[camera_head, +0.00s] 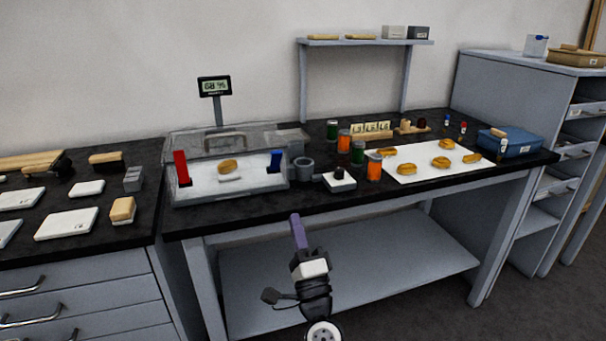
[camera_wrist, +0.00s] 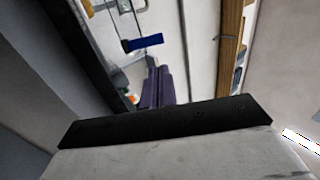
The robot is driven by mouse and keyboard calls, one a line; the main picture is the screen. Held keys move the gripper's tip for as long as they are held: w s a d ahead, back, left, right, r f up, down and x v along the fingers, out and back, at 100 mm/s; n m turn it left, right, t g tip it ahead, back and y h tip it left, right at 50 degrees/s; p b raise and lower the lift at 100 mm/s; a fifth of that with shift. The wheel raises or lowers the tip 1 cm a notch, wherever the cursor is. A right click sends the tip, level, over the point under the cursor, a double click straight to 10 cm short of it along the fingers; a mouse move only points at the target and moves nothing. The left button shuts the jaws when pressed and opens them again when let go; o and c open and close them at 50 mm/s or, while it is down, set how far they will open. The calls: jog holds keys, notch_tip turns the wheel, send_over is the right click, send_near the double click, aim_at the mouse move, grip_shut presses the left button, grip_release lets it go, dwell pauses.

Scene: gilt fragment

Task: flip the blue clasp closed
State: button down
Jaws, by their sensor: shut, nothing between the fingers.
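The blue clasp (camera_head: 275,162) is at the front right of a clear-walled case (camera_head: 240,192) on the black table. It stands up above the case's front edge; its exact angle is hard to tell. It also shows as a blue bar in the wrist view (camera_wrist: 146,42). A red clasp (camera_head: 182,168) stands upright at the front left of the case. My gripper (camera_head: 296,218), with purple fingers, is shut and empty. It is in front of the table and below the blue clasp in the picture, apart from it. The fingers also show in the wrist view (camera_wrist: 155,85).
A gold fragment (camera_head: 227,167) lies inside the case. A grey ring-shaped part (camera_head: 302,168) and a small white block with a black knob (camera_head: 339,180) stand right of it. Green and orange jars (camera_head: 374,167) are farther right. A display (camera_head: 214,87) rises behind. Space before the table is free.

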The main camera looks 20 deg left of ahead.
dwell(0.3)
jog(key=p, duration=0.6)
send_near(278, 155)
jog(key=x, duration=0.5)
jog(key=shift+a+r, duration=0.1)
jog(key=shift+r, duration=0.1)
jog(key=shift+w+a+r, duration=0.25)
jog(key=shift+w+a, duration=0.1)
jog(key=shift+w, duration=0.3)
jog(key=shift+r+p, duration=0.2)
jog(key=shift+p, duration=0.3)
